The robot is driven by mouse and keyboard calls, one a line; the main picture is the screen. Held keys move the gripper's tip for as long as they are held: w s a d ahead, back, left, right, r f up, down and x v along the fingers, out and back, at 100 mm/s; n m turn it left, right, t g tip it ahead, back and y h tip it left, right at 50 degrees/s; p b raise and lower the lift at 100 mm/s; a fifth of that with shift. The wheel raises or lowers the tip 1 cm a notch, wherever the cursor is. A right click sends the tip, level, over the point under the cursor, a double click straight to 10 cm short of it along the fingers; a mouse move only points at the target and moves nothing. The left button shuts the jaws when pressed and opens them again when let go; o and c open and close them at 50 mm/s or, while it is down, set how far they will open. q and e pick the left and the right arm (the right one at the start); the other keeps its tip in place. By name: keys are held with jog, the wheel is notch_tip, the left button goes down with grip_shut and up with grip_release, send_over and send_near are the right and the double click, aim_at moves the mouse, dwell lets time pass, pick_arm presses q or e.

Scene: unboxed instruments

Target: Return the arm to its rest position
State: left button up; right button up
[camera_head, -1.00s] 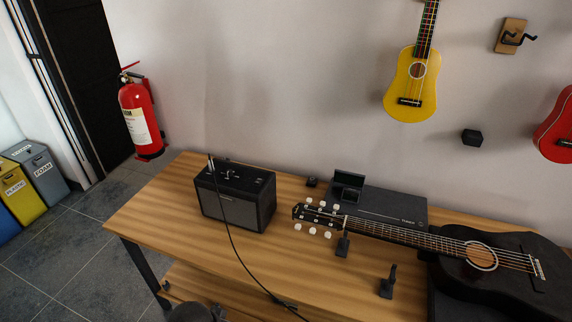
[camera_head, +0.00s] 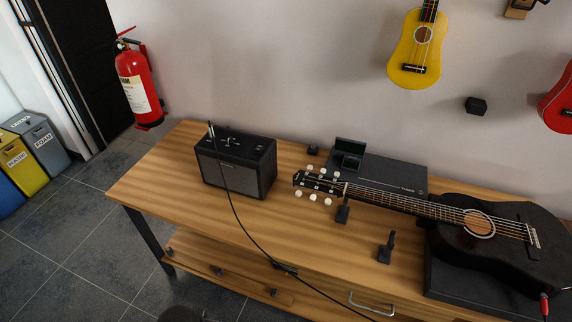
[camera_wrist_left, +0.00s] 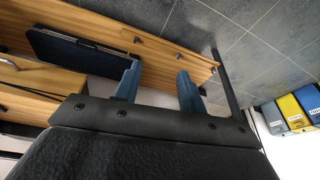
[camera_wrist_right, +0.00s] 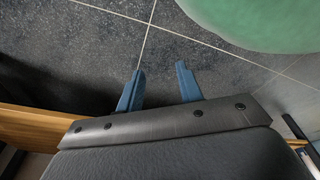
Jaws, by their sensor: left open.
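My left gripper (camera_wrist_left: 157,82) is open and empty in the left wrist view. Its two blue fingers stand apart, with the bench's lower shelf and the grey floor behind them. My right gripper (camera_wrist_right: 159,80) is also open and empty in the right wrist view, above dark floor tiles. Neither gripper's fingers show in the head view. The wooden bench (camera_head: 150,185) carries a black amplifier (camera_head: 236,165) and a black acoustic guitar (camera_head: 515,250). A black cable (camera_head: 238,222) runs from the amplifier over the bench's front edge.
A pale green rounded object (camera_wrist_right: 255,20) is at the right wrist view's top right. A dark flat case (camera_wrist_left: 80,55) lies by the shelf. Floor (camera_head: 85,240) shows clear at front left.

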pick_arm(q)
notch_tip(320, 180, down, 24)
jog(key=d+b, duration=0.1)
jog(key=b, duration=0.1)
jog(key=s+f, duration=0.3)
jog(key=f, duration=0.8)
jog(key=s+f+g+b, duration=0.1)
jog(key=s+f, duration=0.3)
jog(key=f, duration=0.8)
jog(key=shift+s+d+f+g, duration=0.15)
jog(key=shift+d+f+g, duration=0.1)
jog(key=shift+d+g, duration=0.05)
pick_arm(e)
jog(key=w+a+r, duration=0.2)
jog(key=w+r, duration=0.3)
jog(key=r, duration=0.1)
jog(key=shift+a+r, duration=0.25)
jog(key=shift+a, duration=0.1)
jog(key=shift+s, duration=0.15)
jog(key=shift+a, duration=0.1)
